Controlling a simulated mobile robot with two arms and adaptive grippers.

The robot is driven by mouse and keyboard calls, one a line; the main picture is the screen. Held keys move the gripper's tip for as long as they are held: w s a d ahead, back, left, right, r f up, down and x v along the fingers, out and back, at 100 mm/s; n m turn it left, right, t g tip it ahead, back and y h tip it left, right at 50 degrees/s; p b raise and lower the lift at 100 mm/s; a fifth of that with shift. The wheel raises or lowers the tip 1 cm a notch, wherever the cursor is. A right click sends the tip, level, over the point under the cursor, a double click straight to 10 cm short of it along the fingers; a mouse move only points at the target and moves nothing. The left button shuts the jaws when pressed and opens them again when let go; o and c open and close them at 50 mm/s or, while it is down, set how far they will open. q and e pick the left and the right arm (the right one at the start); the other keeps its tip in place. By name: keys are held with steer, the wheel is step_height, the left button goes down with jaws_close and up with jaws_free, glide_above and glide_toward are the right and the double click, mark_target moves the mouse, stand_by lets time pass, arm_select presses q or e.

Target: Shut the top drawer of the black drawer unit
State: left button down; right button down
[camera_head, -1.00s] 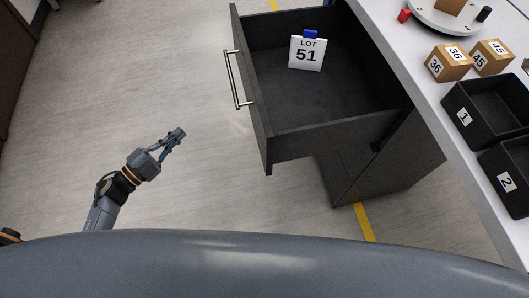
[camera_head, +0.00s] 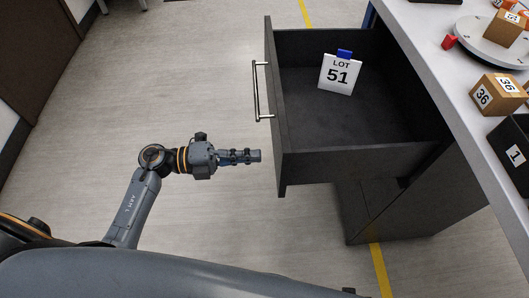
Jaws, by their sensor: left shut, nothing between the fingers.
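The black drawer unit (camera_head: 405,205) stands under the right-hand table. Its top drawer (camera_head: 360,160) is pulled out toward the left, and its inside shows from above. The drawer front carries a long metal handle (camera_head: 258,92) on its left face. A white sign reading LOT 51 (camera_head: 339,75) with a blue clip stands inside the drawer. My left gripper (camera_head: 258,156) is shut and empty. It points right, a little left of the drawer front's near end and below the handle in the picture, with a small gap to the front. My right gripper is not in view.
The floor (camera_head: 190,80) left of the drawer is clear.

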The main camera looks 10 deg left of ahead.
mark_target(277, 154)
arm_select(q)
steer(key=shift+x, duration=1.8)
steer(key=shift+w+d, duration=0.1)
